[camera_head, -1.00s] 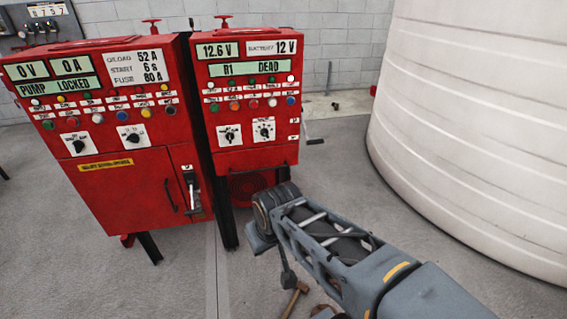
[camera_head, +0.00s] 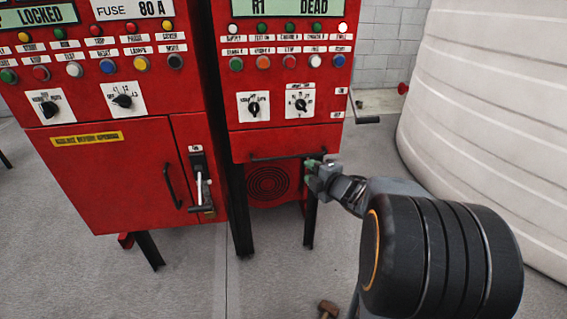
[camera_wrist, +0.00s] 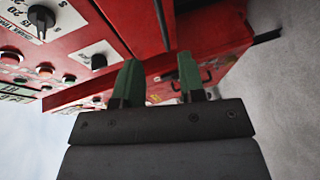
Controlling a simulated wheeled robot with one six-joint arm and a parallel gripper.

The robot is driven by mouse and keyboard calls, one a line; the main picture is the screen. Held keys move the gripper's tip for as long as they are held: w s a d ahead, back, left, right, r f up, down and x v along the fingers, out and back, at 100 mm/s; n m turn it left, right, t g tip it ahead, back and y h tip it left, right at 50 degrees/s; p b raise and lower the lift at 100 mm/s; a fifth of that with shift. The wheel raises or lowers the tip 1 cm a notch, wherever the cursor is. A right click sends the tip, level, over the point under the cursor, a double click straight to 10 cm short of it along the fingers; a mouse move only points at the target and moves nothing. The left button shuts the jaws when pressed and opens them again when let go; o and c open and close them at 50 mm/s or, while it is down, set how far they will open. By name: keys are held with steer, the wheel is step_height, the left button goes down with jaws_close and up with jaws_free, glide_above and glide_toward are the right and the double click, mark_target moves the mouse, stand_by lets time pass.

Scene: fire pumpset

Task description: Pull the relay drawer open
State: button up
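The relay drawer (camera_head: 240,147) looks to be the red front along the bottom of the right-hand red cabinet, and no opening shows there. Its dark bar handle (camera_head: 280,156) runs across it. My gripper (camera_head: 313,167) is at the right end of this handle in the head view. In the wrist view the two green fingers of my gripper (camera_wrist: 160,80) stand apart with a gap between them. A dark bar (camera_wrist: 162,25), probably the handle, lies ahead between the fingertips. I cannot tell whether either finger touches it.
The left red cabinet (camera_head: 110,175) has a door handle (camera_head: 173,186) and a lever (camera_head: 202,190). A crank (camera_head: 366,119) sticks out right of the drawer's cabinet. A large white tank (camera_head: 480,120) stands at right. A mallet (camera_head: 328,307) lies on the floor.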

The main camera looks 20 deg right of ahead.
mark_target(287, 158)
steer(key=b+x, duration=0.1)
steer(key=x, duration=1.2)
steer(key=shift+w+f+b, duration=0.1)
steer(key=shift+w+b, duration=0.1)
steer(key=shift+b, duration=0.2)
steer(key=shift+c, duration=0.4)
jaws_close()
